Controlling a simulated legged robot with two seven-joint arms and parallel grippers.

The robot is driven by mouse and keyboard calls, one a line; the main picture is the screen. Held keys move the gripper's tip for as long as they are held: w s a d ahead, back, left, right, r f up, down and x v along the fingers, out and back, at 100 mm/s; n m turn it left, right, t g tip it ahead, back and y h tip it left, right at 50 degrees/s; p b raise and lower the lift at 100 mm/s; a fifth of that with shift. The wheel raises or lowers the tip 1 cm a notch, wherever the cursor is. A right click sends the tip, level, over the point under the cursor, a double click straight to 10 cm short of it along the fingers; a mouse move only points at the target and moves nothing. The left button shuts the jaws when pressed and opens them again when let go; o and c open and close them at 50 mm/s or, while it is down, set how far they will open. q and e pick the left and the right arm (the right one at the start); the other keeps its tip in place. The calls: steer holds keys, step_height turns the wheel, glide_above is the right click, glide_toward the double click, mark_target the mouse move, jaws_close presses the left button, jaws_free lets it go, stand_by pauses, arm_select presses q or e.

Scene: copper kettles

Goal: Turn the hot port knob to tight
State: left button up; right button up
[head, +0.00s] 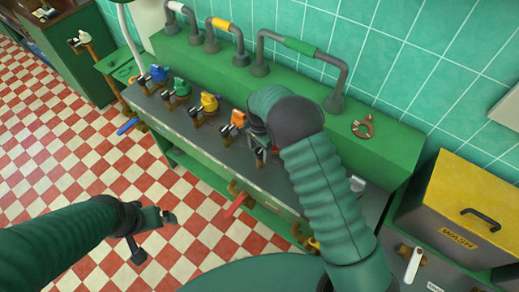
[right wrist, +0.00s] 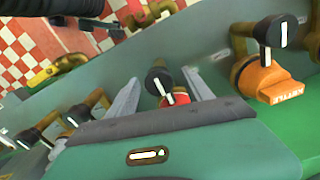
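A red part (right wrist: 180,98) with a black round knob (right wrist: 157,79) bearing a white line shows in the right wrist view. I cannot read a label that marks it as the hot port. My right gripper (right wrist: 160,92) has its two fingers spread, one on each side of the knob, with gaps visible. In the head view my right gripper (head: 264,150) is over the grey counter and mostly hidden by my own arm; only a little of the red part (head: 275,151) shows. My left gripper (head: 158,220) is over the floor, away from the counter; its finger gap is unclear.
Orange (head: 238,118), yellow (head: 209,102), green (head: 181,87) and blue (head: 158,73) fittings with black knobs line the counter (head: 207,137) to the left. Pipes stand behind on a green ledge. A yellow-lidded wash bin (head: 470,205) is at right.

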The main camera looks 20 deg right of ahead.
mark_target(259, 151)
step_height(259, 151, up, 17)
steer(key=b, duration=0.1)
steer(key=shift+f+b, duration=0.15)
steer(key=shift+b, duration=0.2)
